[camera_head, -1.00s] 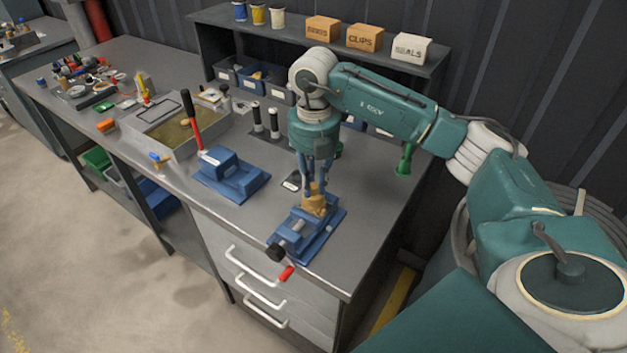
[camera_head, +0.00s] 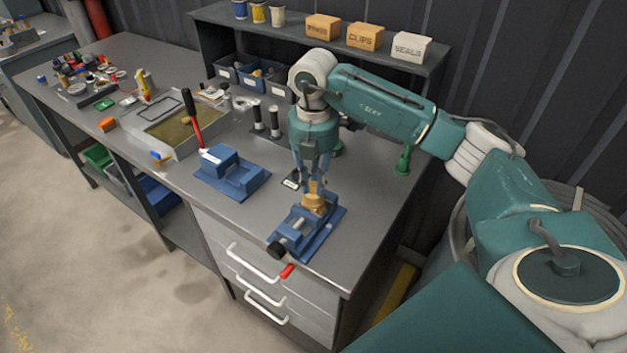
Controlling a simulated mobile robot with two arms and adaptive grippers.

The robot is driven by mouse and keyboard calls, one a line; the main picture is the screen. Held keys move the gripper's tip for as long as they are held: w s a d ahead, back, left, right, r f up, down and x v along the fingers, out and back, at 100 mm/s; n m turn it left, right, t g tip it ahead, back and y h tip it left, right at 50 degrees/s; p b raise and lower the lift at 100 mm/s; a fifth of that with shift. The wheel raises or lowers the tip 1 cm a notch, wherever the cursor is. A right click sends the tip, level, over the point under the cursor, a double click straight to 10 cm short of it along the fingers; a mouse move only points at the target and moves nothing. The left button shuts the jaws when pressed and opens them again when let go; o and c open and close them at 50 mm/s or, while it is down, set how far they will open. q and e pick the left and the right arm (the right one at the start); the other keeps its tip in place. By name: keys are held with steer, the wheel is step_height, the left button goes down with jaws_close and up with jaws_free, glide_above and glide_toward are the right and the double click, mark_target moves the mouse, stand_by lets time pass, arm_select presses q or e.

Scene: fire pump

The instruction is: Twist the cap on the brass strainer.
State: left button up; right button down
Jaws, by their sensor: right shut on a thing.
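The brass strainer (camera_head: 315,207) stands upright in the blue vise (camera_head: 318,236) near the right front of the workbench. My right gripper (camera_head: 313,185) points straight down from above, its fingers shut on the cap (camera_head: 313,189) at the strainer's top. The fingers hide most of the cap, so its exact turn cannot be told. My left gripper is not in view.
A blue press with a red lever (camera_head: 232,175) stands left of the vise. Black-and-white cylinders (camera_head: 266,120) and a green fitting (camera_head: 403,160) stand behind. A shelf with labelled boxes (camera_head: 365,36) lines the back. The bench (camera_head: 368,225) is clear right of the vise.

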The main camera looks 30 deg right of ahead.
steer(key=shift+r+m+p, duration=0.15)
steer(key=shift+m+p, duration=0.2)
steer(key=shift+m, duration=2.15)
steer(key=shift+p, duration=0.35)
steer(key=shift+m+p, duration=0.45)
steer(key=shift+m, duration=1.55)
steer(key=shift+m+p, duration=0.5)
steer(key=shift+m, duration=0.4)
steer(key=shift+w, duration=0.1)
